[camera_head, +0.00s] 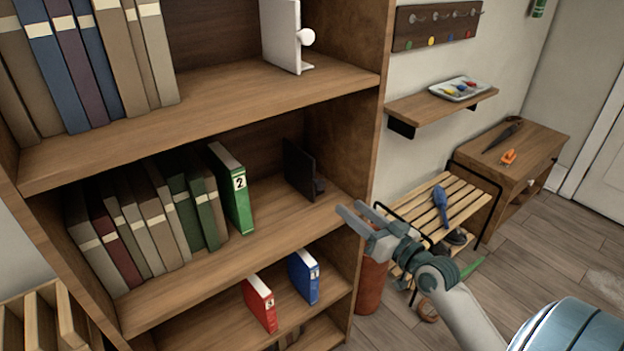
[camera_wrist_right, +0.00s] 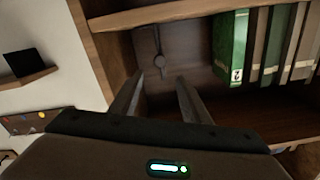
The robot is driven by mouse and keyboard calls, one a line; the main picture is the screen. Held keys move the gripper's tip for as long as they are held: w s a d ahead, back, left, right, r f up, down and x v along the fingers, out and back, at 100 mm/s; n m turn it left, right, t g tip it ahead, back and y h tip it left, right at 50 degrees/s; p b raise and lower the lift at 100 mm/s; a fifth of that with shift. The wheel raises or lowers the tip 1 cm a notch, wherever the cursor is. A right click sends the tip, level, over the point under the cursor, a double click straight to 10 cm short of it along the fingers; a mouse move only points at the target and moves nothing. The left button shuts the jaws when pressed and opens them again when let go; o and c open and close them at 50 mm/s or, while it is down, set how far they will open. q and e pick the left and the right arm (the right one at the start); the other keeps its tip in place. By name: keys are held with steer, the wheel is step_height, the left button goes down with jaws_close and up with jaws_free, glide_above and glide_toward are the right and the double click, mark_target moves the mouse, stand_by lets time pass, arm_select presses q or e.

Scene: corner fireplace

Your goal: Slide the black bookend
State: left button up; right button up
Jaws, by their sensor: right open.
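The black bookend (camera_head: 300,170) stands upright on the middle shelf (camera_head: 262,244), toward its right end, with a small knob low on its side. In the right wrist view the bookend (camera_wrist_right: 146,42) looks dark and hard to make out against the shelf back, and the picture is upside down. My right gripper (camera_head: 349,207) is open and empty at the front right of this shelf, apart from the bookend. Its fingers also show in the wrist view (camera_wrist_right: 160,78), pointing toward the bookend. My left gripper is out of view.
A green binder marked 2 (camera_head: 233,188) ends the row of books left of the bookend, with a gap between. The cabinet's right side wall (camera_head: 368,130) is close to my gripper. A white bookend (camera_head: 281,35) stands above; red (camera_head: 259,303) and blue (camera_head: 304,277) binders stand below.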

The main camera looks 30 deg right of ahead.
mark_target(312, 177)
steer(key=shift+w, duration=0.15)
steer(key=w+p, duration=0.1)
steer(key=w, duration=0.4)
steer(key=w+p, duration=0.1)
steer(key=w, duration=0.4)
steer(key=w+a, duration=0.1)
steer(key=w, duration=0.5)
steer(key=shift+a+p, duration=0.1)
steer(key=shift+p, duration=0.3)
steer(key=shift+w+a, duration=0.1)
steer(key=shift+w, duration=0.45)
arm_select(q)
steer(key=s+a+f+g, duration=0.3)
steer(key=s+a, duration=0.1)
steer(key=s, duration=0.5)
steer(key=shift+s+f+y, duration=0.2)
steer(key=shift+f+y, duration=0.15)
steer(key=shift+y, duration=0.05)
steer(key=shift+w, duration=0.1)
arm_select(e)
jaws_close()
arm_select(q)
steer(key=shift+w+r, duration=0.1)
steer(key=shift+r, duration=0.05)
arm_select(e)
steer(key=shift+a, duration=0.1)
